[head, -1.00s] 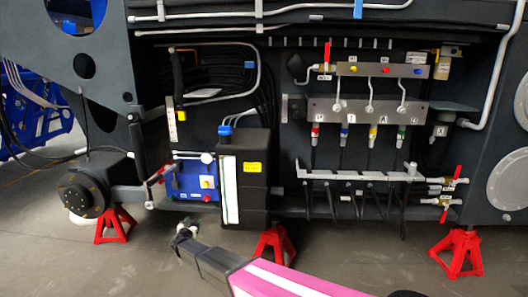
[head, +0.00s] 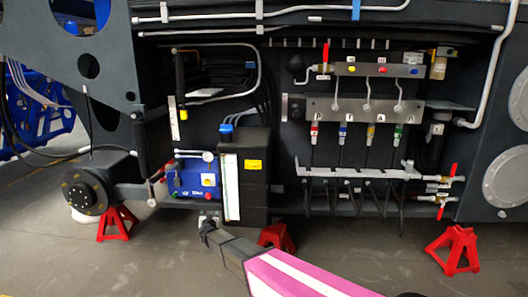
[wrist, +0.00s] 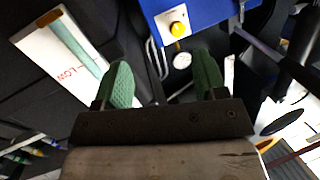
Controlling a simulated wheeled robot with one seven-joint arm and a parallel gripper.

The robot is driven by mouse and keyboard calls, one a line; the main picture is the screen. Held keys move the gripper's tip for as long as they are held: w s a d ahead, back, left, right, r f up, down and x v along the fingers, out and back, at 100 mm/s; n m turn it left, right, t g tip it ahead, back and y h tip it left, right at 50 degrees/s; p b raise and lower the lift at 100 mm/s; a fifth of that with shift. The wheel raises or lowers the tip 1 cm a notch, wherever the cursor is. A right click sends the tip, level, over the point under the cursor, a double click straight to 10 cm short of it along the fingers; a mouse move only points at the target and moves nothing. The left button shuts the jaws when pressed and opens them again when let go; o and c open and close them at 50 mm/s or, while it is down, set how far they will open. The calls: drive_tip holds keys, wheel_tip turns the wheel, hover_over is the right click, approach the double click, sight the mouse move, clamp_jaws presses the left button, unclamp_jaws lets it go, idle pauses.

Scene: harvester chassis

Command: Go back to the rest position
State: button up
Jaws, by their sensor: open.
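My gripper (head: 207,222) is at the end of my pink and grey arm, in front of the lower chassis. In the wrist view its two green-padded fingers (wrist: 163,82) stand apart with nothing held between them. Beyond the fingers is a blue box (wrist: 210,15) with a yellow knob (wrist: 178,29). In the head view the blue box (head: 188,178) is just above and left of the gripper.
A black tank (head: 256,190) with a white level strip stands right of the gripper. Red jack stands (head: 117,222) (head: 454,248) support the chassis. A valve panel (head: 365,111) with coloured couplings is at the upper right. The floor (head: 150,265) in front is clear at left.

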drive_tip(key=s+d+r+g+h, duration=0.1)
drive_tip(key=s+d+g, duration=0.4)
drive_tip(key=s+d, duration=0.6)
drive_tip(key=s+d+r+g+h, duration=0.1)
drive_tip(key=s+d+g, duration=0.4)
drive_tip(key=s+d, duration=0.6)
drive_tip(key=s+d+r+g+h, duration=0.1)
drive_tip(key=s+d+g, duration=0.5)
drive_tip(key=d, duration=1.9)
drive_tip(key=s, duration=0.4)
drive_tip(key=shift+s+d, duration=0.15)
drive_tip(key=shift+s, duration=0.25)
